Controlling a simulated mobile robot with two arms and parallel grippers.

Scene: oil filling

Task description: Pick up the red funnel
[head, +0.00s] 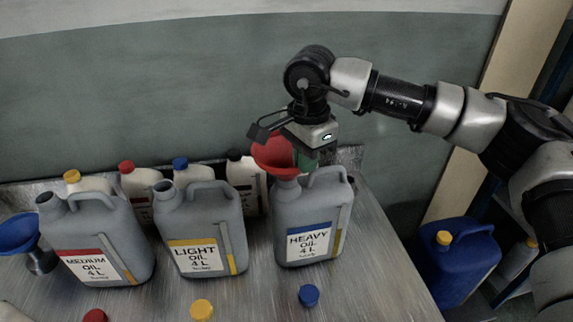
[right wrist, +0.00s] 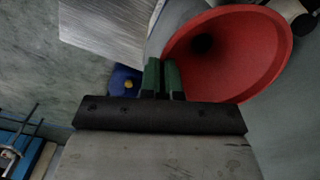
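The red funnel (head: 272,154) sits at the neck of the grey heavy oil can (head: 345,205), its mouth facing up; its spout is hidden. My right gripper (head: 304,158) is at the right side of the funnel's rim, pointing down from above. In the right wrist view, its green fingers (right wrist: 163,75) are close together with the rim of the funnel (right wrist: 265,75) between them, and they look shut on it. The contact itself is small and partly hidden. My left gripper is not in view.
The light oil can (head: 222,215) and medium oil can (head: 112,225) stand to the left. Several small white bottles (head: 140,183) stand behind. A blue funnel (head: 18,235) is at far left. Loose blue (head: 309,295) and yellow (head: 202,310) caps lie in front. A blue canister (head: 460,262) is beyond the table's right edge.

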